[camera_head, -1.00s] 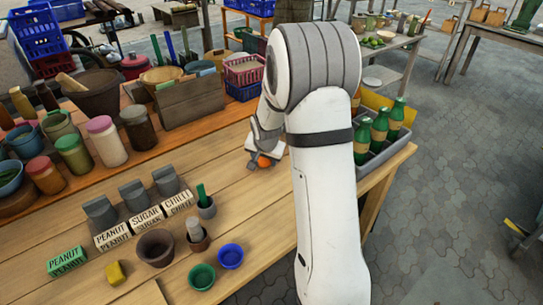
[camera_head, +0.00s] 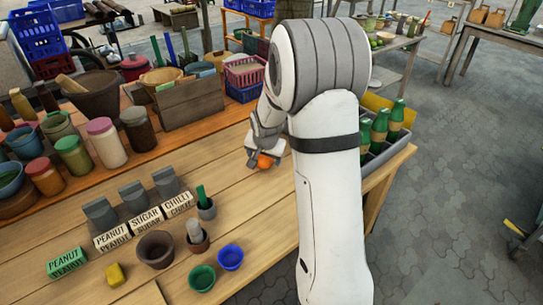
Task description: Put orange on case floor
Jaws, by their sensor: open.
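Small pots, including a blue pot (camera_head: 230,257) and a green pot (camera_head: 202,278), stand at the table's front. Labelled boxes (camera_head: 146,219) and several jars (camera_head: 106,142) are on the left. The table between the pots and the orange is clear.

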